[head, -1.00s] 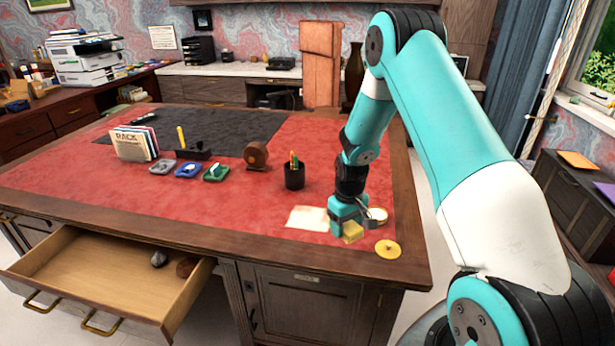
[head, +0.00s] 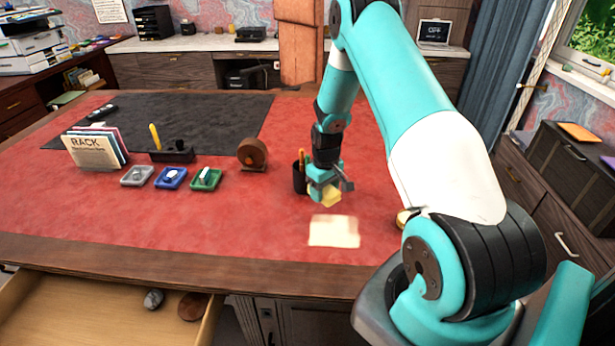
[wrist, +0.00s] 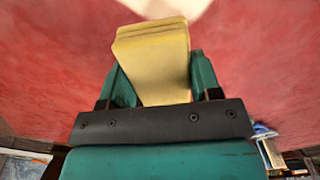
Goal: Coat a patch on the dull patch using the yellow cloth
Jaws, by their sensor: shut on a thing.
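The dull patch (head: 334,231) is a pale, uneven square on the red leather near the desk's front edge. My gripper (head: 327,189) is shut on the yellow cloth (head: 331,199), a folded pad. It holds the cloth just beyond the patch, close to the pen cup. In the wrist view the cloth (wrist: 152,60) sits between both fingers of my gripper (wrist: 155,88). The pale edge of the patch (wrist: 165,6) shows at the top of that view, past the cloth. I cannot tell whether the cloth touches the leather.
A dark pen cup (head: 299,178) stands just left of my gripper. A round tin (head: 403,218) is partly hidden by my arm. Small trays (head: 171,178), a tape roll (head: 252,154) and a file rack (head: 95,150) stand left. An open drawer (head: 90,312) juts out in front.

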